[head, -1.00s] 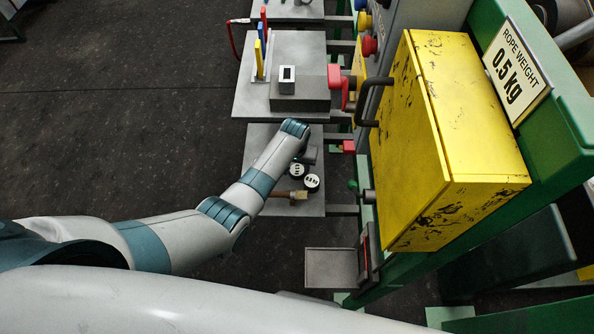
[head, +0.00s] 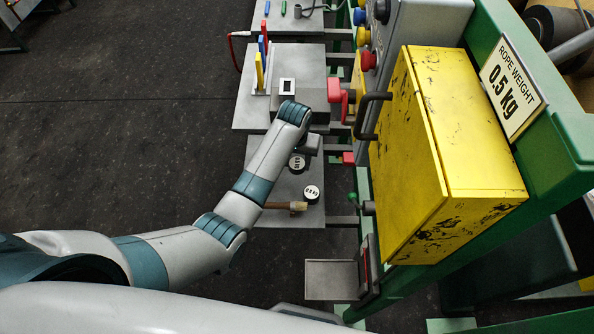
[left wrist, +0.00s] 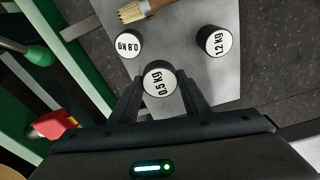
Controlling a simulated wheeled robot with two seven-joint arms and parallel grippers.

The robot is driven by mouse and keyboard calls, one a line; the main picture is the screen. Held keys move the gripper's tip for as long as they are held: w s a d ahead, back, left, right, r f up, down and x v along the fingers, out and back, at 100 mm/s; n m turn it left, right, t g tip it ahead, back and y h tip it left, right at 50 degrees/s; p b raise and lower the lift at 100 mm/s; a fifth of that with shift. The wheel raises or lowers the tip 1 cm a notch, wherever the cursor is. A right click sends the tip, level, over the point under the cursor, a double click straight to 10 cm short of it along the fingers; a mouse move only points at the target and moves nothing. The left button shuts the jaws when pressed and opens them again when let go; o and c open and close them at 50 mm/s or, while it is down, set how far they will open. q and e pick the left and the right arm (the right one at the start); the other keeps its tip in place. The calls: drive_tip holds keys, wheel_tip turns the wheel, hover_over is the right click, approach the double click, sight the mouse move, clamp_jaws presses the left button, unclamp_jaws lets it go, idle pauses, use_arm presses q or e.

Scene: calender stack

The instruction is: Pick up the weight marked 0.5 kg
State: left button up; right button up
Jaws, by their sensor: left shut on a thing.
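The weight marked 0.5 kg (left wrist: 159,80) is a small dark cylinder with a white labelled top. It sits between the two fingertips of my left gripper (left wrist: 158,88) in the left wrist view, and the gripper is shut on it. In the head view the gripper (head: 306,148) is partly hidden by my wrist, and the held weight (head: 297,162) shows just below it. Whether the weight is clear of the plate I cannot tell. The 0.8 kg weight (left wrist: 128,44) and the 1.2 kg weight (left wrist: 215,40) stand apart from it. My right gripper is not in view.
A brush (left wrist: 140,9) lies on the grey plate (head: 285,221) beyond the weights. A yellow cabinet (head: 410,150) with a handle and a "ROPE WEIGHT 0.5 kg" sign (head: 511,88) stand to the right. A red crank (head: 337,92) is near my wrist.

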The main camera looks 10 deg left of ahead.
sight(297, 163)
use_arm(q)
wheel_tip(297, 163, up, 7)
idle(0.3)
